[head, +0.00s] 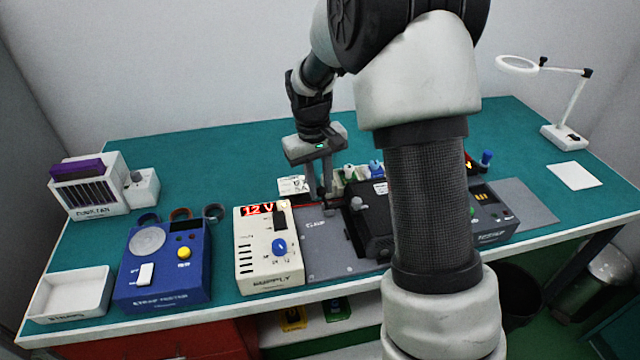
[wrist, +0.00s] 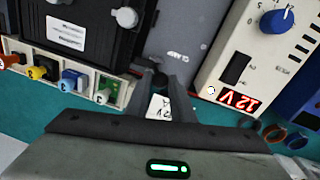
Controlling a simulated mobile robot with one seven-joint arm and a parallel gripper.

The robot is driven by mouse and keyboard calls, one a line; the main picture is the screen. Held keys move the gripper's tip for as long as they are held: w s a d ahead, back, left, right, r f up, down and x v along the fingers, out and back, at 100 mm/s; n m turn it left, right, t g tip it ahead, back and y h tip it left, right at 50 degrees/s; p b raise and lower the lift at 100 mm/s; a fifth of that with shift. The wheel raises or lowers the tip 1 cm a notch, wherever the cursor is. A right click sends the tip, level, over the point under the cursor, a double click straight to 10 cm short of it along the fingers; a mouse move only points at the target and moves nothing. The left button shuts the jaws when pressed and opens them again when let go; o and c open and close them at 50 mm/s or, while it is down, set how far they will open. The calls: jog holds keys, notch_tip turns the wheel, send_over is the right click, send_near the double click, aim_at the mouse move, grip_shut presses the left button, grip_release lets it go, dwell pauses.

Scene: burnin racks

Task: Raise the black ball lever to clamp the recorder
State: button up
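The recorder (head: 374,226) is the black box on the grey plate (head: 329,254), partly hidden by my arm in the head view. It is at the upper left of the wrist view (wrist: 85,22). My gripper (head: 325,205) points down at the back left corner of the plate, left of the recorder. In the wrist view its two fingers (wrist: 163,80) stand a little apart. A small dark rounded shape, which looks like the black ball of the lever (wrist: 160,82), shows between the fingertips. I cannot tell whether the fingers press on it. The lever's arm is mostly hidden.
The cream supply (head: 268,262) reading 12 V stands close left of the plate. A strip of coloured connectors (wrist: 70,78) runs behind the recorder. A grey knob (wrist: 126,17) is on the recorder's side. Further left are a blue tester (head: 165,265) and a white tray (head: 70,294).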

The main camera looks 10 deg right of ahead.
grip_shut()
jog(key=shift+d+r+y+p, duration=0.2)
jog(key=shift+d+y+p, duration=0.3)
jog(key=shift+d+p, duration=0.05)
jog(key=shift+d+f+y, duration=0.1)
jog(key=shift+d+y, duration=0.75)
jog(key=shift+y, duration=0.35)
jog(key=o, duration=0.9)
grip_release()
jog(key=shift+c, duration=0.2)
jog(key=p+v, duration=0.2)
jog(key=v, duration=1.5)
jog(key=shift+r, duration=0.25)
